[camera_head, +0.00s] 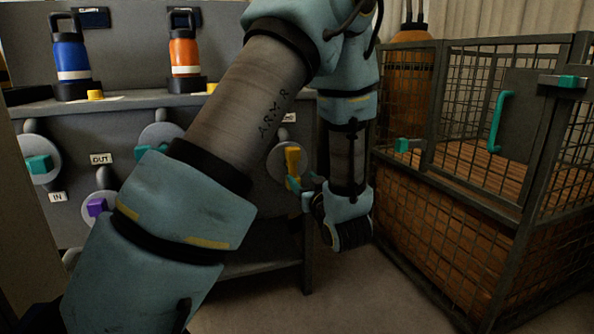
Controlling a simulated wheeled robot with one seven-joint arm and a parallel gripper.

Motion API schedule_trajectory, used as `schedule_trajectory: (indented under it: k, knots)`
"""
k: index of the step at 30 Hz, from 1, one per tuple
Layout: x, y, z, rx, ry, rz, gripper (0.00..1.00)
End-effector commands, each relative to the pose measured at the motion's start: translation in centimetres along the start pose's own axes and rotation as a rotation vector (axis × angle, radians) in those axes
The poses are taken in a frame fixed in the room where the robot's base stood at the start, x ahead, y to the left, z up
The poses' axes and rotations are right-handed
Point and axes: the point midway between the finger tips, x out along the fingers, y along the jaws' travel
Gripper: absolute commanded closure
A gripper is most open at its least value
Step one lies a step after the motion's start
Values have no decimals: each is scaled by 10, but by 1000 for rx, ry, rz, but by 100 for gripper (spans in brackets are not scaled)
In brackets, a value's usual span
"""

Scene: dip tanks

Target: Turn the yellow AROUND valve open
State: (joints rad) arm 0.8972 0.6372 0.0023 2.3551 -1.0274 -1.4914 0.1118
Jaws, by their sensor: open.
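The yellow valve handle (292,160) stands roughly upright on a round grey plate on the front of the grey bench. The small label above it is mostly hidden behind my arm, so I cannot read it. My gripper (303,192) is at the lower right of the yellow handle, pointing left at the bench front. Its jaws are open and very close to the handle's lower end. I cannot tell whether they touch it or stand around it.
A teal valve (39,165) by the IN label, a purple valve (96,207) and another teal valve (150,151) near OUT are on the bench front (240,190). Blue (70,55) and orange (184,52) bottles stand on top. A mesh cage (470,190) is close on the right.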

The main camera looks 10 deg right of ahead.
Motion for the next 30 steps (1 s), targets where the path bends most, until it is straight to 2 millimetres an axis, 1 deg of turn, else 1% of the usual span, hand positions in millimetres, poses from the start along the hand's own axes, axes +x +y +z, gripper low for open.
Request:
schedule_trajectory:
  k: [1,3,7,17,20,23,27,30]
  knots:
    - [-8,1,-1,1,-2,1,43]
    - [-16,1,-1,2,-1,1,43]
    - [-24,0,0,0,-1,0,43]
    - [-25,0,0,-1,-2,-1,43]
    - [-19,-3,2,-10,-32,3,43]
    - [-5,-9,9,-36,-125,25,43]
    - [15,-24,25,-76,-342,88,43]
    - [17,-40,36,-86,-511,140,43]
